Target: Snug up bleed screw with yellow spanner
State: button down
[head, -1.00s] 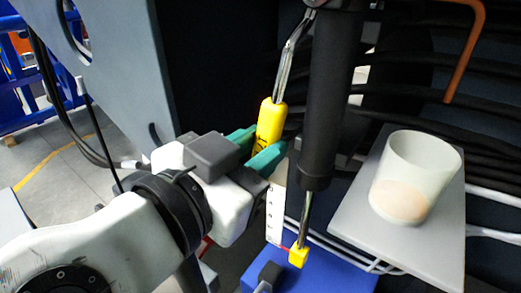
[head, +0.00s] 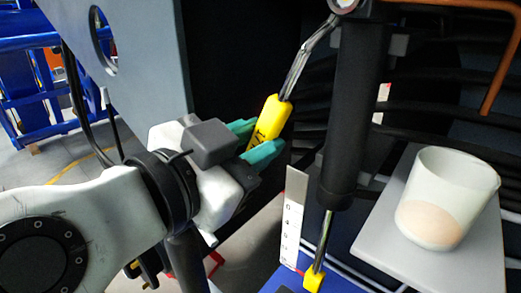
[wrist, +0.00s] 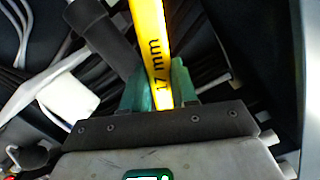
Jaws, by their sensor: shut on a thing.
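A yellow-handled spanner (head: 268,124) with a bright metal shank is held in my gripper (head: 253,140), whose green fingers are shut on the lower part of the handle. The spanner tilts up and to the right. Its metal head reaches the top of the black cylinder (head: 355,110), by a round fitting (head: 343,4). I cannot tell whether the head is seated on the bleed screw, which I cannot make out. In the wrist view the handle (wrist: 153,50) reads "17 mm" between the green fingers (wrist: 160,85).
A pale cup (head: 445,195) with something beige inside stands on a grey shelf (head: 385,240) at the right. Black hoses (head: 440,110) run behind the cylinder. A grey panel (head: 140,60) stands at the left. A white marked strip (head: 293,215) is below the gripper.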

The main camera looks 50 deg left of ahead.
jog(key=shift+a+r+m, duration=0.15)
jog(key=shift+a+m, duration=0.15)
jog(key=f+v, duration=0.1)
jog(key=v, duration=1)
jog(key=shift+a, duration=0.25)
dwell(0.7)
dwell(1.4)
